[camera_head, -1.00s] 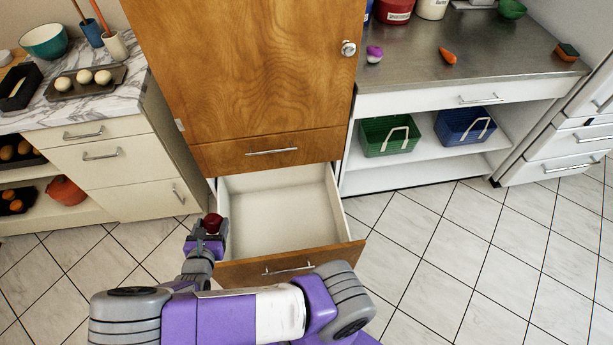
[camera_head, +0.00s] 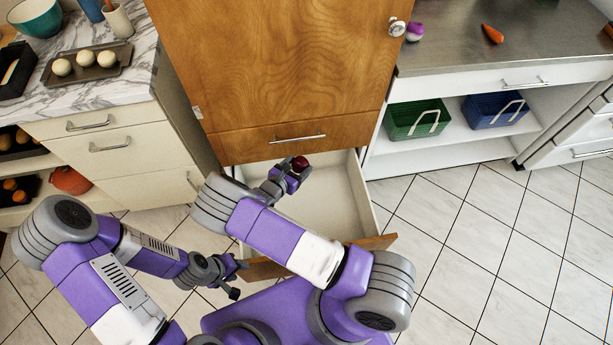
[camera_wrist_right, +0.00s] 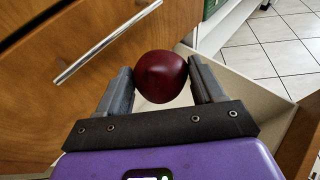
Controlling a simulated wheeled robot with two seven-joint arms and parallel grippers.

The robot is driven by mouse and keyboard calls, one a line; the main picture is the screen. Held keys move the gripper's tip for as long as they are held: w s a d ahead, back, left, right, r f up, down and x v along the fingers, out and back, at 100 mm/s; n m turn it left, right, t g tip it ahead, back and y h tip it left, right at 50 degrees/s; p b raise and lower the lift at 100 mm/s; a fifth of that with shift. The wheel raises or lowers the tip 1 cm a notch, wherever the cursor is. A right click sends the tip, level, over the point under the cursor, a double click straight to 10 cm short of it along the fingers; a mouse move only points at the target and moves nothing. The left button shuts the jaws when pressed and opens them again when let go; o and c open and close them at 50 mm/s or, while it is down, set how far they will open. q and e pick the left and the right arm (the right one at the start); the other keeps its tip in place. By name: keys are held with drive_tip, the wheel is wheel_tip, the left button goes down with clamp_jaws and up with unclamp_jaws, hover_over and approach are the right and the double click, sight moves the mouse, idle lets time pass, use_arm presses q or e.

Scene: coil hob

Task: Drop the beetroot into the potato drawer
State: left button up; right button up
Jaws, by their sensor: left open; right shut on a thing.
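The dark red beetroot (camera_head: 300,164) is held in my right gripper (camera_head: 296,170), which is shut on it. In the right wrist view the beetroot (camera_wrist_right: 160,76) sits between the two fingertips. The open drawer (camera_head: 345,190) is pulled out at the bottom of the wooden cabinet, with a pale, bare interior as far as it shows. In the head view my right gripper and the beetroot appear over the back part of this drawer. My right arm hides much of the drawer's left side. My left gripper (camera_head: 236,281) is open and empty, near the drawer front's left end.
A shut wooden drawer with a bar handle (camera_head: 298,139) lies just above the open one. A white shelf unit with a green basket (camera_head: 418,119) and a blue basket (camera_head: 494,109) stands to the right. Tiled floor (camera_head: 470,240) is clear at the right.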

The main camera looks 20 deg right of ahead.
wheel_tip(320, 180, down, 16)
drive_tip(key=w+d+g+b, duration=0.1)
drive_tip(key=d+b, duration=0.2)
drive_tip(key=b, duration=0.3)
drive_tip(key=shift+f+m, duration=0.15)
drive_tip(key=shift+m, duration=0.25)
drive_tip(key=shift+w, duration=0.1)
drive_tip(key=o, duration=1.2)
drive_tip(key=shift+p+v, duration=1.2)
drive_tip(key=shift+v, duration=2.7)
